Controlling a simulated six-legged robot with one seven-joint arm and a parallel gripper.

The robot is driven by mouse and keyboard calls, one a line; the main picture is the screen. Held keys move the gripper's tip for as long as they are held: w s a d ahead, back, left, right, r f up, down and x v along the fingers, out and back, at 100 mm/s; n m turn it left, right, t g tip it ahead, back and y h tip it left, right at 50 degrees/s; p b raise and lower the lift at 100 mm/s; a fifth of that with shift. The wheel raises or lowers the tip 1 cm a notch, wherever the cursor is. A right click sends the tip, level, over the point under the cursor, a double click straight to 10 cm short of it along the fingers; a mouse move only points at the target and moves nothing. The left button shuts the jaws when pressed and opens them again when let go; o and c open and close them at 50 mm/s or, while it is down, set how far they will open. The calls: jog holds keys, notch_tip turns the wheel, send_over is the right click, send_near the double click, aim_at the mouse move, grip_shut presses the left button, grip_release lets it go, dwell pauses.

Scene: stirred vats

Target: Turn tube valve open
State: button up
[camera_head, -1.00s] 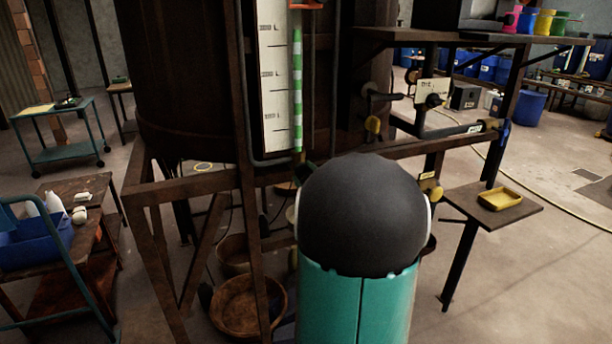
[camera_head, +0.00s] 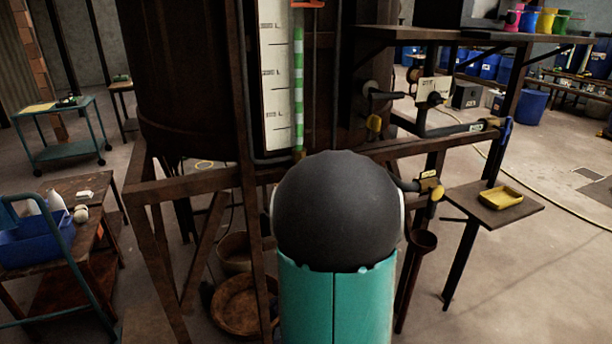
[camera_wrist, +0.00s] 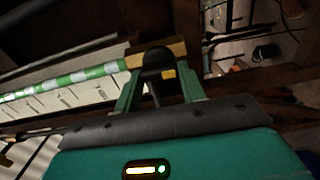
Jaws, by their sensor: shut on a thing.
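The sight tube (camera_head: 298,85) with green and white bands runs upright beside the white scale (camera_head: 273,85) on the dark vat. It also shows in the wrist view (camera_wrist: 70,80), lying sideways, and ends in a brass-coloured fitting. At that fitting is the black tube valve handle (camera_wrist: 157,64) with a small yellow tag. My gripper (camera_wrist: 160,82) has its green fingers on either side of the handle and is shut on it. The handle's lower part runs down between the fingers. In the head view my own arm hides the gripper and the handle.
A rusty frame (camera_head: 190,180) stands around the vat's base. To the right are pipes with another yellow-tagged valve (camera_head: 431,185), a brown funnel (camera_head: 423,242) and a small shelf with a yellow tray (camera_head: 501,197). A wicker-like basin (camera_head: 236,305) lies below.

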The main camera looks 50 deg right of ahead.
dwell(0.4)
jog(key=o, duration=1)
jog(key=v, duration=1.4)
